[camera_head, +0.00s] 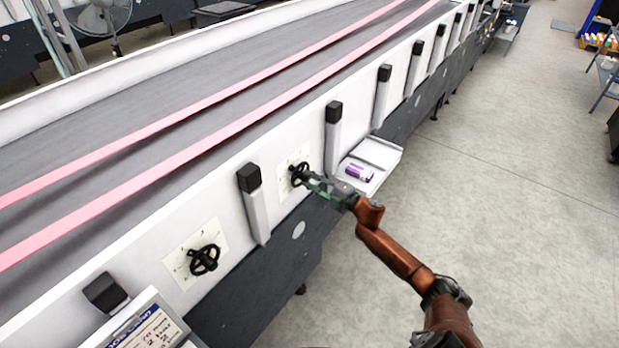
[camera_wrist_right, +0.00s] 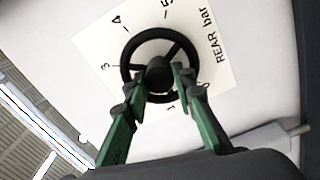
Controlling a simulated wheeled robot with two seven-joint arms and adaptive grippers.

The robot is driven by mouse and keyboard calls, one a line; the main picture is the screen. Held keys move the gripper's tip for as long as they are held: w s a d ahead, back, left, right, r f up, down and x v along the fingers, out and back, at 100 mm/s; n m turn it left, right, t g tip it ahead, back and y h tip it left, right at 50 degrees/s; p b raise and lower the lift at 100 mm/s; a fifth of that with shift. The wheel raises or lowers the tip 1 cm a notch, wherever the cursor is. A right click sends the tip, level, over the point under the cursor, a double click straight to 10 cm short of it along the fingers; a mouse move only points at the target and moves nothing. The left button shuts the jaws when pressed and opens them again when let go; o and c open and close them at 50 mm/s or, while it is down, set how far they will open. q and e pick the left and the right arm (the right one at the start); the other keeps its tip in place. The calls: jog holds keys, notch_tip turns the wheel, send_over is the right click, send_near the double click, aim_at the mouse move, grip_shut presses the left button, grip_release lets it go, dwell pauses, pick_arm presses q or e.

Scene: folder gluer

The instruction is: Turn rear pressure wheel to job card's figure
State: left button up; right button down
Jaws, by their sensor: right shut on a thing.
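The rear pressure wheel (camera_head: 298,173) is a black handwheel on a white dial plate on the machine's side. My left gripper is out of view.
A second black handwheel (camera_head: 205,260) sits on its own plate, nearer and left. Black-topped posts (camera_head: 255,205) stand along the machine's side, close to both wheels. A white tray (camera_head: 378,152) with a purple pack (camera_head: 359,172) juts out past my gripper. The floor (camera_head: 510,220) at right is clear.

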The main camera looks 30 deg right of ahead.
jog(key=shift+d+m, duration=0.2)
jog(key=shift+m, duration=0.4)
jog(key=c, duration=1.7)
grip_release()
jog(key=shift+o, duration=0.5)
jog(key=shift+a, duration=0.1)
jog(key=shift+s, duration=0.1)
jog(key=shift+s+f, duration=0.1)
jog(key=shift+s, duration=0.15)
jog(key=v, duration=1.1)
jog(key=shift+d, duration=0.2)
jog(key=shift+s, duration=0.1)
